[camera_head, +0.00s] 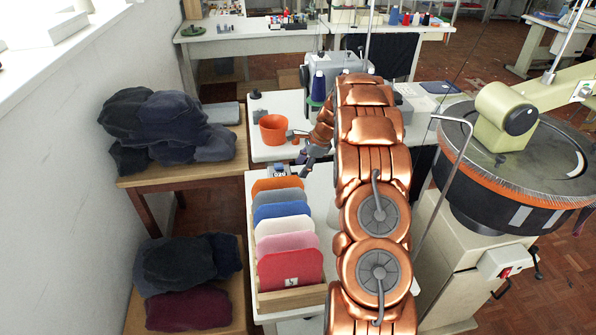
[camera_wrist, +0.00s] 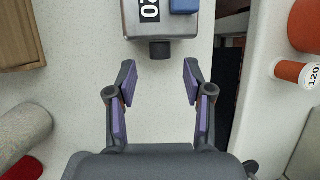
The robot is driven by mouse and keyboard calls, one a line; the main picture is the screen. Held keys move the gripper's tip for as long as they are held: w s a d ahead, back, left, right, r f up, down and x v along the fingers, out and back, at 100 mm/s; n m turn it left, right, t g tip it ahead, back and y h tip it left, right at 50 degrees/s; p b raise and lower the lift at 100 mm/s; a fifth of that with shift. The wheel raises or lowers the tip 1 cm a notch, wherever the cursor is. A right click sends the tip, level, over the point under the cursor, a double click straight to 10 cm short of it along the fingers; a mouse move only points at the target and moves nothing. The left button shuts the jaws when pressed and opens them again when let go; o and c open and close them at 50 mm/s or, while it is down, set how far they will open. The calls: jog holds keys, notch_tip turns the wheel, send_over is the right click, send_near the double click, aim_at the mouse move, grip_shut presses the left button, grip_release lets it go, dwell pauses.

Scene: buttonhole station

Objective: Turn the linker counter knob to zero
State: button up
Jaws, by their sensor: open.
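The linker counter (camera_wrist: 162,22) is a small grey box at the top of the wrist view, with white digits on a black strip, cut off by the frame edge. Its short dark knob (camera_wrist: 160,51) points toward my gripper (camera_wrist: 159,75). My gripper is open, with one finger on each side of the knob's line and clear gaps to both. The fingertips are just short of the knob and nothing is between them. In the head view the counter (camera_head: 279,170) stands on the white table behind the coloured panels, with my gripper (camera_head: 306,166) just right of it.
A wooden rack (camera_head: 292,298) of coloured knit panels stands in front of the counter. An orange pot (camera_head: 273,130) stands behind it. An orange spool marked 120 (camera_wrist: 308,28) is at the right of the wrist view. The round linking machine (camera_head: 510,185) is at the right.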

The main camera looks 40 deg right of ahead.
jog(key=shift+x, duration=1.65)
grip_shut()
